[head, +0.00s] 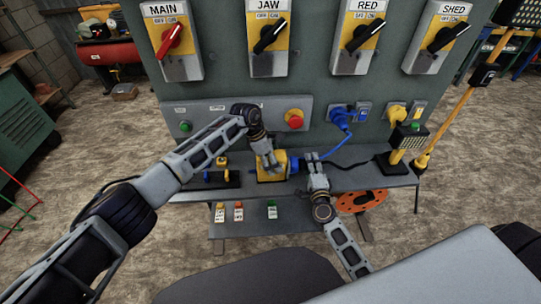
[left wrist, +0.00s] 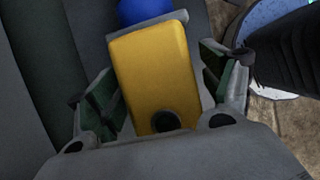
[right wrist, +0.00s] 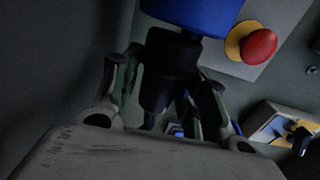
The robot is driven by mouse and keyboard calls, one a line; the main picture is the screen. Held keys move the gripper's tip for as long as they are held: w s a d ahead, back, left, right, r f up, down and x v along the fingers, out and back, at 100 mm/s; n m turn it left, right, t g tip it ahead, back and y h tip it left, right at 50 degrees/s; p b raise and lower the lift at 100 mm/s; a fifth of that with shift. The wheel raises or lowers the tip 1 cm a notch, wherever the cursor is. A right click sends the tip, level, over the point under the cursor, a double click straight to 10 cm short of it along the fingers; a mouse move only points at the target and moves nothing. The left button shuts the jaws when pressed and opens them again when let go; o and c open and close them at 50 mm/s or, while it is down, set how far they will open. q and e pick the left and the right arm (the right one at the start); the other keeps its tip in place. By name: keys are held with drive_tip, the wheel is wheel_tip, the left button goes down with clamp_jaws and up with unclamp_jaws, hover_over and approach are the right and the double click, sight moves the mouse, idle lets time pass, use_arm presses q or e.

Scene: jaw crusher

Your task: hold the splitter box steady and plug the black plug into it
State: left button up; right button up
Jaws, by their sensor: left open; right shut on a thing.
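The yellow splitter box (head: 273,176) stands on the grey shelf, with a blue socket (head: 293,165) on its right side. My left gripper (head: 268,161) is over the box; in the left wrist view its open fingers lie on either side of the yellow body (left wrist: 158,75), with gaps beside it. My right gripper (head: 312,158) is just right of the socket, shut on the black plug (right wrist: 172,62). In the right wrist view the plug points at the blue socket (right wrist: 195,14) and overlaps it; I cannot tell whether it touches or is inserted.
The shelf (head: 350,181) runs below a green panel with rotary switches and a red button (head: 294,119). A blue plug with a blue cable (head: 341,115) hangs right of it. An orange reel (head: 362,201) is below.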

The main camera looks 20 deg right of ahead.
use_arm(q)
drive_tip(key=shift+d+f, duration=0.1)
drive_tip(key=shift+f, duration=0.15)
drive_tip(key=c, duration=1.5)
drive_tip(key=shift+c, duration=0.2)
idle(2.4)
